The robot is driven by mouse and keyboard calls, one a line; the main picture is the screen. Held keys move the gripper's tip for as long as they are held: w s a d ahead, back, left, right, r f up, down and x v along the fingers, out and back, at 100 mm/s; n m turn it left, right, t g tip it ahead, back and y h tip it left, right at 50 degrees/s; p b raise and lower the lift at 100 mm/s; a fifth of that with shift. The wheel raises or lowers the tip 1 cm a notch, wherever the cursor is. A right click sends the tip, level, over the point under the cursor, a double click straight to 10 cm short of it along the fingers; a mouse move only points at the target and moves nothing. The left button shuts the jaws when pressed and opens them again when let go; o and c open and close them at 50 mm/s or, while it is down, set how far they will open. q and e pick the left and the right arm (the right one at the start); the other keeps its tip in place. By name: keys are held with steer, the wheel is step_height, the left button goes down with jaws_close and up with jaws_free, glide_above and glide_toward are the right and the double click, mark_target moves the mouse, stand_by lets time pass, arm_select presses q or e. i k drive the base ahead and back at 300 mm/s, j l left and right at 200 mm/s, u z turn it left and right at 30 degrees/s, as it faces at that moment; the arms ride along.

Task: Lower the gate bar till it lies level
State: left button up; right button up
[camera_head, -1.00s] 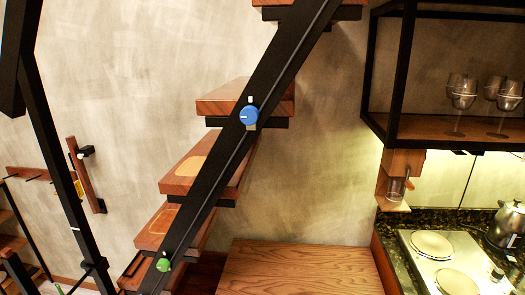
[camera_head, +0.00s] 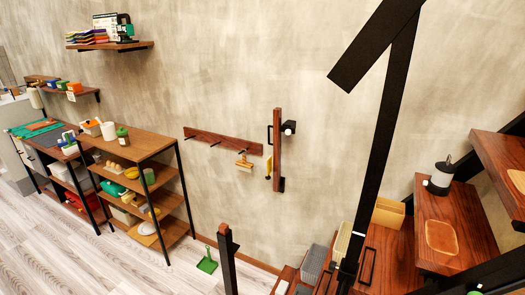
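An upright reddish-brown wooden bar (camera_head: 278,155) stands against the wall near the middle of the head view. A short dark post with a wooden top (camera_head: 226,240) stands lower and nearer. Neither of my grippers shows in the view.
A wooden peg rail (camera_head: 222,141) with a small brush hangs left of the bar. A loaded shelf unit (camera_head: 150,146) stands further left. Floor at lower left (camera_head: 90,265) is clear.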

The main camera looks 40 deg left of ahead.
mark_target(277, 115)
steer(key=j, duration=1.35)
steer(key=k+j+z, duration=0.1)
steer(key=j, duration=1.3)
steer(key=i+j, duration=0.2)
steer(key=j, duration=0.15)
steer(key=i+j, duration=0.2)
steer(key=j, duration=0.2)
steer(key=i+j, duration=0.25)
steer(key=j+z, duration=0.05)
steer(key=j, duration=0.05)
